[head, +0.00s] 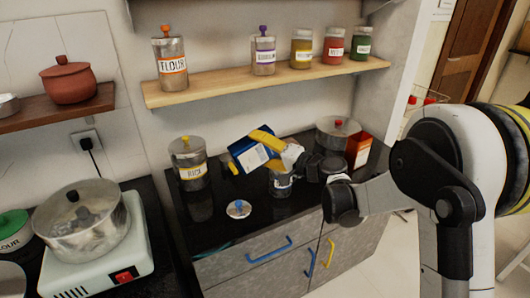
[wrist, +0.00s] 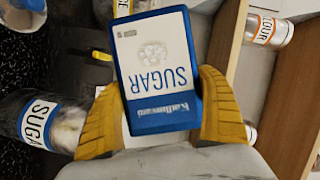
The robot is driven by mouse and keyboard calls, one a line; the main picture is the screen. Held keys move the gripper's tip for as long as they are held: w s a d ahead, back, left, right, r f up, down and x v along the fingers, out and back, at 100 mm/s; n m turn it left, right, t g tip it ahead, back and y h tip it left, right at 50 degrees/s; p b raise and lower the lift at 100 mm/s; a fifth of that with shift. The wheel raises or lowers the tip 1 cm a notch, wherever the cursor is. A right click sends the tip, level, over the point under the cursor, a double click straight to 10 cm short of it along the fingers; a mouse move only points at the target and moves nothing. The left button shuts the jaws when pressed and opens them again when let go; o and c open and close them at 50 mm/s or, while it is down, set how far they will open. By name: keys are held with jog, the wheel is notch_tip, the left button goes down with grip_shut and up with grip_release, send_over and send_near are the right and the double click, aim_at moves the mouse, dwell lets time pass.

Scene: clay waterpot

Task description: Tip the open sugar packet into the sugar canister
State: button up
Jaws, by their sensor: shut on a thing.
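My gripper (head: 268,145) is shut on the sugar packet (head: 247,155), a blue and white box held tilted above the counter. In the wrist view the packet (wrist: 155,65) sits between the two yellow fingers, its SUGAR label upside down. The sugar canister (head: 282,185), clear with a blue label, stands on the counter below my gripper, which partly hides it. It also shows at the left of the wrist view (wrist: 45,122). Its mouth and the packet's opening cannot be made out clearly. A round lid with a blue knob (head: 238,208) lies on the counter in front.
The rice canister (head: 188,163) stands left of the packet. A wooden shelf (head: 210,91) with the flour canister (head: 169,62) and several jars runs above. The front counter is mostly clear.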

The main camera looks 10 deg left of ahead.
jog(key=shift+w+d+r, duration=0.1)
jog(key=shift+d+r+m+b, duration=0.15)
jog(key=shift+r+m+b, duration=0.2)
jog(key=shift+m, duration=0.35)
jog(key=shift+w+d+r+m+y+b, duration=0.2)
jog(key=shift+r+m+y+b, duration=0.2)
jog(key=shift+m, duration=0.2)
dwell(1.5)
jog(key=shift+w+d+r+m+t+y+b, duration=0.15)
jog(key=shift+d+r+m+t+y+b, duration=0.1)
jog(key=shift+m, duration=0.35)
jog(key=shift+w+d+r+m+t+y+b, duration=0.15)
jog(key=shift+r+m+t+b, duration=0.1)
jog(key=shift+m, duration=0.35)
dwell(3.9)
